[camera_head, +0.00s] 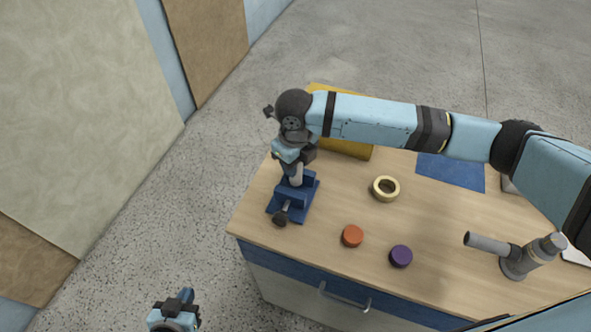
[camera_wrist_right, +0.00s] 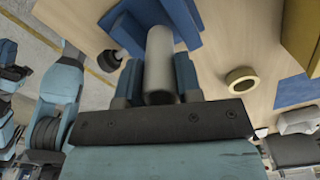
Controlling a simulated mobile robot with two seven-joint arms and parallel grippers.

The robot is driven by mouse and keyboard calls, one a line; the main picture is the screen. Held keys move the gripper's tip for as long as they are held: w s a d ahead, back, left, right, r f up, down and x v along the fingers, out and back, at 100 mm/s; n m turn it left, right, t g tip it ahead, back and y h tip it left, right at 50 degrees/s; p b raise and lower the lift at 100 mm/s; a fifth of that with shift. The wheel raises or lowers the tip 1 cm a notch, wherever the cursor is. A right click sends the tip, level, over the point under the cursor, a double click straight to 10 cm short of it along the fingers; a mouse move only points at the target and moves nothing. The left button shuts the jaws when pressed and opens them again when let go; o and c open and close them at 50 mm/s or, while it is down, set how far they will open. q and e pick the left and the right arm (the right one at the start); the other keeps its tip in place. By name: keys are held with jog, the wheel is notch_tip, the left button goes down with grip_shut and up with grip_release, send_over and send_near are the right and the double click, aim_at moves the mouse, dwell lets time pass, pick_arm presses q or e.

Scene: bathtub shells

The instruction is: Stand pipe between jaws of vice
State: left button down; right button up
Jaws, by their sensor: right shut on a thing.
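The grey pipe (camera_head: 297,175) is upright above the blue vice (camera_head: 306,188) at the table's left side. In the right wrist view the pipe (camera_wrist_right: 160,50) lies between my right gripper's fingers (camera_wrist_right: 158,78), and its far end is between the blue vice jaws (camera_wrist_right: 185,22). My right gripper (camera_head: 295,160) is shut on the pipe from above. Whether the pipe's lower end touches the vice's bottom is hidden. The vice's dark handle knob (camera_head: 280,219) faces the front edge. My left gripper (camera_head: 184,297) is off the table at the lower left, with its jaw gap unclear.
A yellow ring (camera_head: 386,188), an orange cap (camera_head: 352,236) and a purple cap (camera_head: 400,256) lie right of the vice. A yellow box (camera_head: 347,147) and a blue mat (camera_head: 450,172) are behind. A grey fixture with a tube (camera_head: 515,262) stands at the right.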

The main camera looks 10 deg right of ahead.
jog(key=shift+f, duration=1.9)
jog(key=shift+f, duration=0.1)
jog(key=o, duration=0.9)
jog(key=shift+o, duration=0.2)
notch_tip(320, 180, up, 12)
jog(key=shift+r+b, duration=0.15)
jog(key=shift+b, duration=0.5)
